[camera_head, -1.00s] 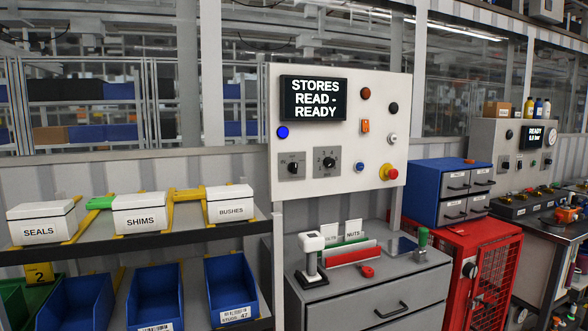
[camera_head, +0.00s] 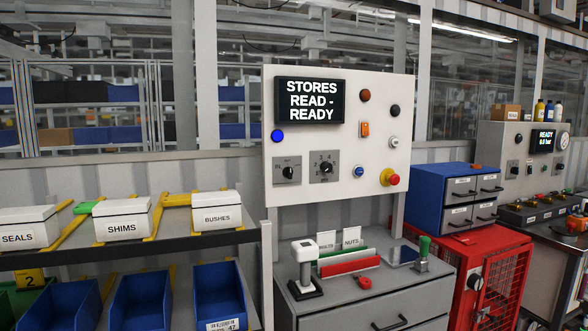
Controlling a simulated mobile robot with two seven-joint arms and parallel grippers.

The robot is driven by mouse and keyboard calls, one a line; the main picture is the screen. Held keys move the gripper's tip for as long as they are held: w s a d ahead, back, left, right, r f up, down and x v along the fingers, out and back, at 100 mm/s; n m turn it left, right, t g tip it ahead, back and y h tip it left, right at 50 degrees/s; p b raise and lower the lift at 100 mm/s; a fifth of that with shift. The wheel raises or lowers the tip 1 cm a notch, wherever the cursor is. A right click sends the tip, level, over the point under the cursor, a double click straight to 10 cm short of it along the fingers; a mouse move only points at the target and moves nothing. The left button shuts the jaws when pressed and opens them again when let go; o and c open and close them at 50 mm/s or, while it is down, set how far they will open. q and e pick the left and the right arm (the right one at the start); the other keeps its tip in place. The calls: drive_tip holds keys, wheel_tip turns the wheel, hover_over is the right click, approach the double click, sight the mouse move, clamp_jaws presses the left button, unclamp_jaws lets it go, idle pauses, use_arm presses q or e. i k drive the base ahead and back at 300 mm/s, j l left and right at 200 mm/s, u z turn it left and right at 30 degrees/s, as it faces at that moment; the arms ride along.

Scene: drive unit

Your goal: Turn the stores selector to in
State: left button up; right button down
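The stores panel (camera_head: 335,185) is a pale upright board in the middle of the head view. Its display (camera_head: 310,101) reads "STORES READ - READY". The stores selector (camera_head: 288,172) is a black knob on a grey plate at the panel's lower left, with a small "IN" mark at its left. The exact direction of its pointer is too small to tell. A second, numbered rotary selector (camera_head: 326,168) sits just to its right. Neither of my grippers shows in this view.
A blue indicator (camera_head: 277,135) and a red-and-yellow stop button (camera_head: 390,178) are on the same panel. Below stands a grey cabinet (camera_head: 372,304) with a scanner-like device (camera_head: 304,268) on top. A shelf (camera_head: 150,247) with labelled boxes is at the left. Space before the panel looks clear.

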sight(288, 172)
drive_tip(key=i+l+u, duration=0.1)
drive_tip(key=i+l, duration=0.15)
drive_tip(key=l, duration=0.25)
drive_tip(key=i+l+u, duration=0.1)
drive_tip(key=i+l, duration=0.15)
drive_tip(key=l, duration=0.3)
drive_tip(key=i+l+u, duration=0.1)
drive_tip(key=l, duration=0.45)
drive_tip(key=i+l+u, duration=0.1)
drive_tip(key=i+l, duration=0.2)
drive_tip(key=l, duration=0.3)
drive_tip(key=i+l+u, duration=0.1)
drive_tip(key=l, duration=0.45)
drive_tip(key=i+l+u, duration=0.1)
drive_tip(key=i+l, duration=0.15)
drive_tip(key=l, duration=0.4)
drive_tip(key=i+l+u, duration=0.1)
drive_tip(key=l, duration=0.5)
drive_tip(key=i+l+u, duration=0.1)
drive_tip(key=l, duration=0.5)
